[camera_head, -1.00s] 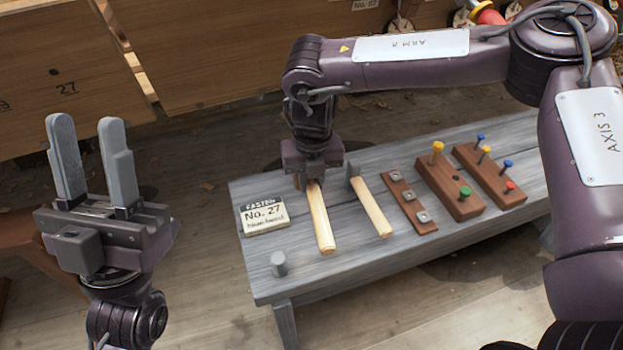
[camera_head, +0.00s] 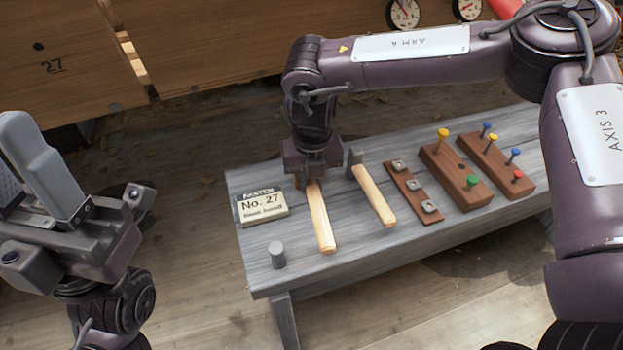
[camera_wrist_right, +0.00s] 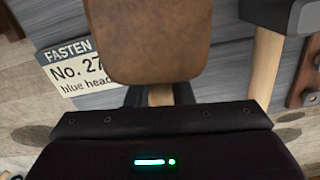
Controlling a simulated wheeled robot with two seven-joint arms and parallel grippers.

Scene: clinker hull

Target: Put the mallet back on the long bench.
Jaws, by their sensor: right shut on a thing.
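The mallet has a brown head, seen close up in the right wrist view (camera_wrist_right: 150,40), and a pale wooden handle (camera_head: 321,220). My right gripper (camera_head: 312,180) is shut on the mallet just below its head. In the head view the gripper hides most of the head. The handle points toward the front edge of the long grey bench (camera_head: 350,265), over its left part. I cannot tell whether the mallet touches the top. My left gripper (camera_head: 22,175) is open and empty at the left, away from the bench.
A hammer (camera_head: 375,195) lies close to the right of the mallet. A "No. 27" card (camera_head: 262,207) and a grey peg (camera_head: 277,254) are to its left. A strip with square plates (camera_head: 412,190) and two brown blocks (camera_head: 455,176) with coloured pegs are farther right.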

